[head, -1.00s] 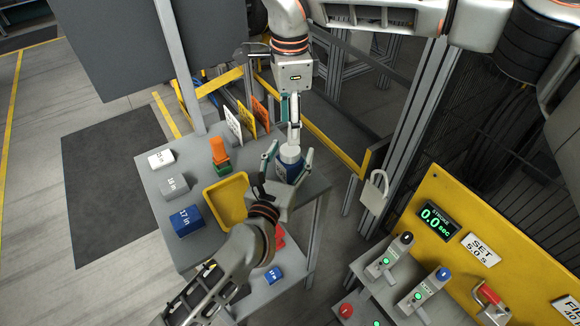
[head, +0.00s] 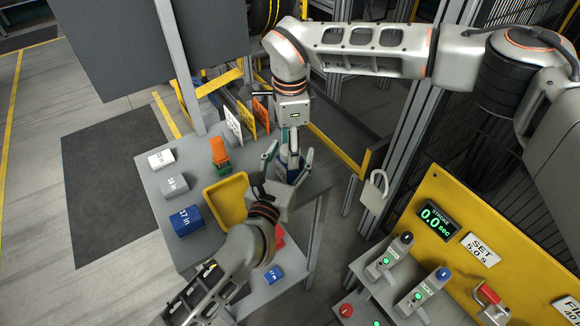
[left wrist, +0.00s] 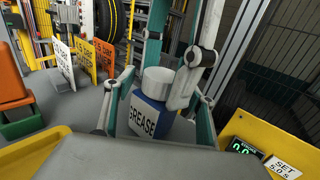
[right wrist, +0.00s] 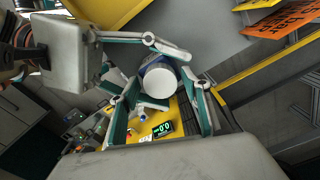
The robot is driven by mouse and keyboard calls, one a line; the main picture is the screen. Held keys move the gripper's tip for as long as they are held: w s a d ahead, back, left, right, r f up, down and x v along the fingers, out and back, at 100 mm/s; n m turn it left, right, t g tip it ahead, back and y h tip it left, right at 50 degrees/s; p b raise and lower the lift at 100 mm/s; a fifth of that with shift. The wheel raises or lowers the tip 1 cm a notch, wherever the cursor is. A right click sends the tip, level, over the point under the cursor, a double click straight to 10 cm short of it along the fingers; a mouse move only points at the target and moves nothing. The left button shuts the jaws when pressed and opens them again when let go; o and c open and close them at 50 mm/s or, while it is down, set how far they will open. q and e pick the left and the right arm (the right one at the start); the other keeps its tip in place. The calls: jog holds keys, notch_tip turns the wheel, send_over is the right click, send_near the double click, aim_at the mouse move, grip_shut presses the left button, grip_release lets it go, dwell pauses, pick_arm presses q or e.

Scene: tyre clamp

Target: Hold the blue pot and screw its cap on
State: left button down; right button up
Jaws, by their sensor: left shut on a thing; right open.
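The blue pot (left wrist: 146,122), marked GREASE, stands upright near the table's right corner. My left gripper (head: 288,165) is shut on it, one finger on each side. The pale cap (left wrist: 158,84) sits on top of the pot and looks level; whether its thread is engaged cannot be seen. My right gripper (right wrist: 165,112) points down from above, open, its fingers on either side of the cap, apparently without gripping it. The right wrist view shows the cap's round top (right wrist: 174,98) between the fingers and a little blue of the pot behind it.
A yellow tray (head: 211,195) lies left of the pot. Orange and green blocks (head: 219,152), several size-marked blocks (head: 186,221) and upright cards (head: 247,121) share the grey table (head: 150,187). A yellow control panel (head: 453,208) stands to the right.

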jog(key=c, duration=1.1)
jog(key=m, duration=0.6)
jog(key=shift+m, duration=0.4)
jog(key=m, duration=0.3)
jog(key=shift+m, duration=0.3)
jog(key=m, duration=0.4)
jog(key=o, duration=1.2)
